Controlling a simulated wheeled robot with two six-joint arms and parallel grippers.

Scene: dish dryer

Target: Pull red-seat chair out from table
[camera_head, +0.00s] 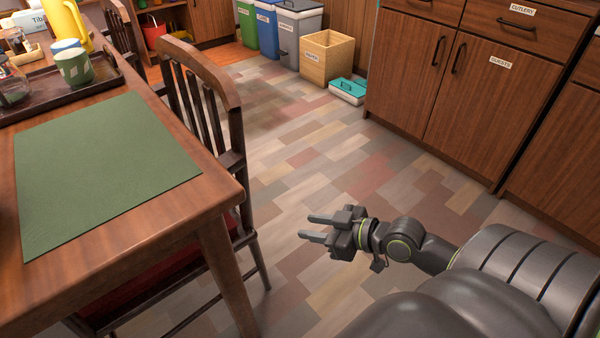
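The red-seat chair (201,93) stands at the right side of the wooden table (120,238). Its slatted wooden back rises beside the table edge. Its red seat (146,281) shows below the tabletop, partly hidden by the table and its leg. My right gripper (315,227) is over the floor, to the right of the chair and apart from it. Its two fingers are spread and empty, pointing left toward the chair. My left gripper is not in view.
A green mat (100,170) and a dark tray (101,89) with cups lie on the table. Wooden cabinets (430,90) stand at the right. Bins (297,32), a wooden box (327,57) and a teal-lidded container (347,91) stand at the back. Floor between chair and cabinets is clear.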

